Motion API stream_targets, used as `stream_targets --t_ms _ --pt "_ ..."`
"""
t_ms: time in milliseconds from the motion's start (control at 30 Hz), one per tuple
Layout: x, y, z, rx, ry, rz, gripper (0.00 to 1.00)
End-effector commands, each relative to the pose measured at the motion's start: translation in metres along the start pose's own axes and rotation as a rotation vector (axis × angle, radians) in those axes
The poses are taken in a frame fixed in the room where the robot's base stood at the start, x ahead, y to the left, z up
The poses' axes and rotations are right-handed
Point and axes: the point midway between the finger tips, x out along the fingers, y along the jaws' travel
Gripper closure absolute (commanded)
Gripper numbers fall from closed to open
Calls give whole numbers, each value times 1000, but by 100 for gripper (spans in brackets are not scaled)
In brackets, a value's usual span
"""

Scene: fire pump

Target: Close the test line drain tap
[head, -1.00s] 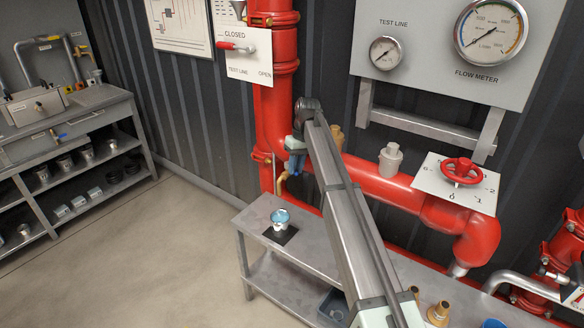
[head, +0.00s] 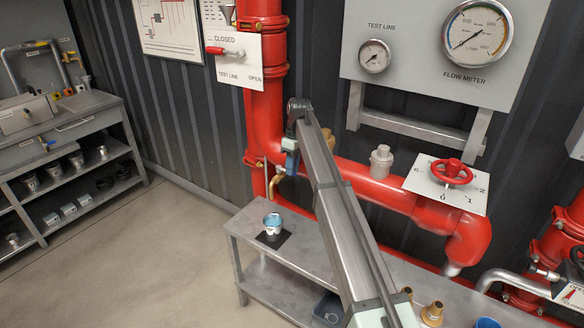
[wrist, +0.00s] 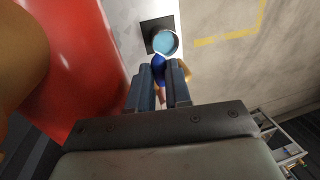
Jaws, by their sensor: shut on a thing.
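The test line drain tap is a small brass tap (head: 275,184) low on the left red riser, with its spout pointing down. Its blue handle (wrist: 158,64) shows between my fingertips in the wrist view, with brass (wrist: 187,70) just to the right. My gripper (wrist: 160,75) is shut on this handle; it also shows in the head view (head: 290,161), beside the riser. My gripper and arm hide most of the tap in the head view, so the handle's angle is hard to tell.
A cup with blue contents (head: 272,221) stands on a black mat on the steel bench (head: 246,223) below the tap. The red pipe (wrist: 85,65) is close on the left in the wrist view. A lever plate (head: 238,62) and a red handwheel (head: 453,172) are farther off.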

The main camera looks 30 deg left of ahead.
Motion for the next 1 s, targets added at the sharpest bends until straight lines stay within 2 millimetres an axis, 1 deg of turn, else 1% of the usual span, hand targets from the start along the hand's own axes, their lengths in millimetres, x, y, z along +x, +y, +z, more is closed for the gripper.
stream_targets --t_ms 267,300,533,833,933,1000 --pt "0 0 0 -2 0 1 100" --pt "0 0 0 -2 0 1 79" --pt "0 0 0 -1 0 1 57" --pt "-2 0 0 0 0 1 56" --pt "-10 1 -1 0 1 2 56" --pt "-18 1 -1 0 1 2 56"
